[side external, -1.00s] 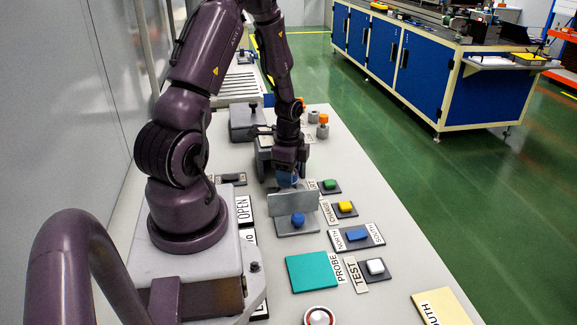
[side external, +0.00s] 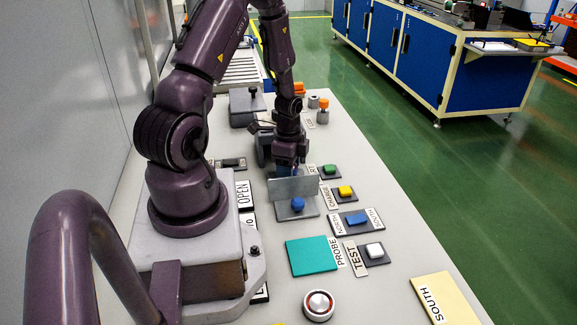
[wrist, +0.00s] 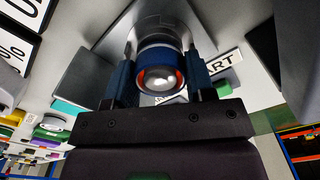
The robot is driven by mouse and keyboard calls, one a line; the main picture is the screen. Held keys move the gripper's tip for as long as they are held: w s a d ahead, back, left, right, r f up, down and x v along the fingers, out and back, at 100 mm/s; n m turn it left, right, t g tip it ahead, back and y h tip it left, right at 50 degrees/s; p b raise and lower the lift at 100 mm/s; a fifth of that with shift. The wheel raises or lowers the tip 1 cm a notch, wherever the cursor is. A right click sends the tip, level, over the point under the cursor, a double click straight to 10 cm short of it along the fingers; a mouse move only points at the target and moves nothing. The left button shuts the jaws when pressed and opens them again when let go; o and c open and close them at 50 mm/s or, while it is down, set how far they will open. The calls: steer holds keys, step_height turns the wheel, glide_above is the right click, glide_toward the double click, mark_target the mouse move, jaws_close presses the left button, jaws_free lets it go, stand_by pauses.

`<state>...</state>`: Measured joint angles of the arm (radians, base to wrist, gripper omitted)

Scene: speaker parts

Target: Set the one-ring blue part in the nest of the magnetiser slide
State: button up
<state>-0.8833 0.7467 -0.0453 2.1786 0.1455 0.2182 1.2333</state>
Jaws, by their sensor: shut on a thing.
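My gripper (side external: 286,170) is low behind an upright grey plate (side external: 293,188) that has a blue knob (side external: 298,205) in front of it. In the wrist view my gripper (wrist: 160,64) is shut on the blue part (wrist: 146,74), with one finger on each side. The part shows a silver domed centre and an orange-red ring around it. Grey metal of the slide (wrist: 158,22) lies just beyond the part. The grey plate hides most of the part from the side. I cannot tell whether the part touches the nest.
Green (side external: 330,169), yellow (side external: 345,190), blue (side external: 356,219) and white (side external: 375,250) buttons line the right side. A teal pad (side external: 312,256) lies in front, and a yellow SOUTH pad (side external: 445,298) at front right. Orange-topped parts (side external: 323,104) stand at the back.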

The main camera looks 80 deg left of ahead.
steer(key=shift+f, duration=0.4)
steer(key=o, duration=1.1)
steer(key=shift+o, duration=0.2)
step_height(320, 180, up, 12)
steer(key=w+d+m, duration=0.3)
steer(key=w+d, duration=0.1)
steer(key=d, duration=0.5)
steer(key=w+d+m, duration=0.3)
steer(key=w+d, duration=0.1)
steer(key=d, duration=0.5)
steer(key=w+d+m, duration=0.3)
steer(key=w+d, duration=0.1)
steer(key=d, duration=0.5)
steer(key=shift+w+d+r, duration=0.15)
steer(key=shift+d+r, duration=0.1)
steer(key=shift+d, duration=0.1)
